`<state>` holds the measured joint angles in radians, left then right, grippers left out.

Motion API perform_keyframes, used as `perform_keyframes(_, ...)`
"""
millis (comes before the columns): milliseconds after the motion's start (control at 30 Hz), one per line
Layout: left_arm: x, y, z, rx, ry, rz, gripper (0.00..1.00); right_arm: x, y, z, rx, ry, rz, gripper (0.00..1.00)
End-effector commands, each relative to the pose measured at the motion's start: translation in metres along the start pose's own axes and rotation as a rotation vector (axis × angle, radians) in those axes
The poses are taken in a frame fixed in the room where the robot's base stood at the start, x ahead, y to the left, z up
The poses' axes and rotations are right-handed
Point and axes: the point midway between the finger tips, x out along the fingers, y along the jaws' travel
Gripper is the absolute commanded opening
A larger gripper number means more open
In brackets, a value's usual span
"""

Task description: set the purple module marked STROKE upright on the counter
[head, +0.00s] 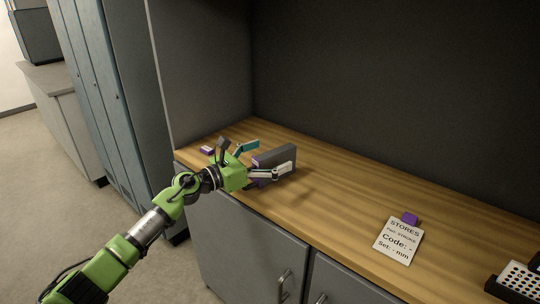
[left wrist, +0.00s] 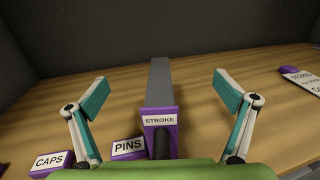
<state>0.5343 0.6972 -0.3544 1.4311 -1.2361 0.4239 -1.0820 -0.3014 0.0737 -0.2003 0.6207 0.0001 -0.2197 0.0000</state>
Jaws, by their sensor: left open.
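The module marked STROKE (left wrist: 160,118) has a purple end with a white label and a long grey body stretching away from it in the left wrist view. In the head view its grey body (head: 280,154) looks long and low on the wooden counter, lying rather than standing. My left gripper (left wrist: 160,92) is open, with one teal-padded finger on each side of the module and a gap on both sides. In the head view my left gripper (head: 268,157) partly hides the module's purple end. My right gripper is not in view.
Purple blocks labelled PINS (left wrist: 128,149) and CAPS (left wrist: 52,163) sit left of the module. A STORES card (head: 398,241) with a purple holder lies right on the counter (head: 340,200). A dark tray with a dotted white plate (head: 518,281) is at far right. The counter between is clear.

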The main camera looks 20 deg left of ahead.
Motion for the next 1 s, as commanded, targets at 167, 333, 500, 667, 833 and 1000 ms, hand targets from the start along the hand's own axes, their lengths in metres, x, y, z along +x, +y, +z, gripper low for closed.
perform_keyframes(167,0.000,0.000,0.000,0.000,0.000,0.000,0.96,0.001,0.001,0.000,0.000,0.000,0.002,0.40)
perform_keyframes(333,-0.006,0.000,-0.001,0.000,0.000,0.001,0.96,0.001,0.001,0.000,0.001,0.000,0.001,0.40)
perform_keyframes(500,-0.013,0.001,-0.001,0.001,0.001,0.001,0.96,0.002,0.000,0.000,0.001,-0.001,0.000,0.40)
perform_keyframes(667,-0.019,0.001,-0.001,0.000,0.000,0.001,0.96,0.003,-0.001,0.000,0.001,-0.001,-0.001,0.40)
perform_keyframes(833,-0.026,0.000,-0.001,0.000,0.000,0.001,0.96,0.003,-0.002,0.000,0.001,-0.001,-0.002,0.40)
perform_keyframes(1000,-0.033,0.000,-0.001,0.000,0.000,0.001,0.96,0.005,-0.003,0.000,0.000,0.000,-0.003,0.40)
